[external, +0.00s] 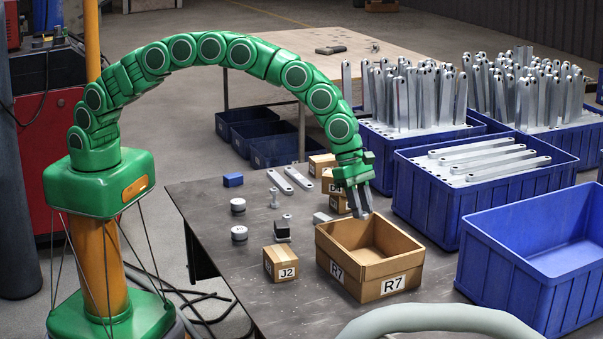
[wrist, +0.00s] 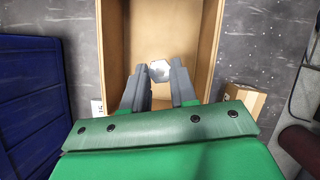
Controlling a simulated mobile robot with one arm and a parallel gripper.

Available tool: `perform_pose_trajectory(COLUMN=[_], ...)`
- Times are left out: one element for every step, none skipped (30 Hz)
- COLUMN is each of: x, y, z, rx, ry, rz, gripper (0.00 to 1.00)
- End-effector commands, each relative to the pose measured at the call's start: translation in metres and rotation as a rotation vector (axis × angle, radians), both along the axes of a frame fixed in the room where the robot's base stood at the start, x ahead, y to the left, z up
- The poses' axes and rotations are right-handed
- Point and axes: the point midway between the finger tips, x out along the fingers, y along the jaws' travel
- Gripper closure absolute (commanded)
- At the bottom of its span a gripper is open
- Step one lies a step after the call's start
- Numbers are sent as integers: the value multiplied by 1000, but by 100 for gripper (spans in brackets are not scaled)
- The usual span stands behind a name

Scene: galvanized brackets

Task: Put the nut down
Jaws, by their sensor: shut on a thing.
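The nut (wrist: 159,70) is a pale silver hexagon between the fingertips in the wrist view. My gripper (wrist: 162,82) is shut on it. In the external view my gripper (external: 364,211) points down at the open cardboard box marked R7 (external: 345,283), near its back rim. The nut is too small to make out clearly there. In the wrist view the box (wrist: 203,50) surrounds the nut, with its bare floor below. How far the nut is above that floor, I cannot tell.
A small carton J2 (external: 281,264) stands left of the box. Other cartons (external: 332,183) stand behind it. Loose metal bars (external: 298,178) and small parts lie on the dark table (external: 205,205). Blue crates (external: 480,190) stand to the right, one empty (external: 500,270).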

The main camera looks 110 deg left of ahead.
Motion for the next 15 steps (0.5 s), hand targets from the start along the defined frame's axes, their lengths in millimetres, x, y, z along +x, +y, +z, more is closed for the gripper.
perform_pose_trajectory(x=[-1, -1, -1, -1, -1, 0, -1, -1, -1, -1, -1, -1, -1, -1, -1], y=[2, 2, 2, 2, 2, 2, 2, 2, 2, 2, 2, 2, 2, 2, 2], z=[-12, -16, -20, -24, -28, -34, -37, -40, -43, -45, -47, -50, -52, -55, -59], rx=[0, 1, 1, 1, 1, 1, 0, 0, 0, 0, 0, 0, 0, -1, 0], ry=[6, 4, 3, 2, 2, 1, 2, 2, 2, 2, 3, 3, 3, 4, 5], rz=[1, 1, 2, 2, 2, 2, 2, 2, 2, 2, 1, 1, 1, 1, 1], gripper=[100, 100, 100, 100, 100, 100, 100, 100, 100, 100, 100, 100, 100, 100, 100])
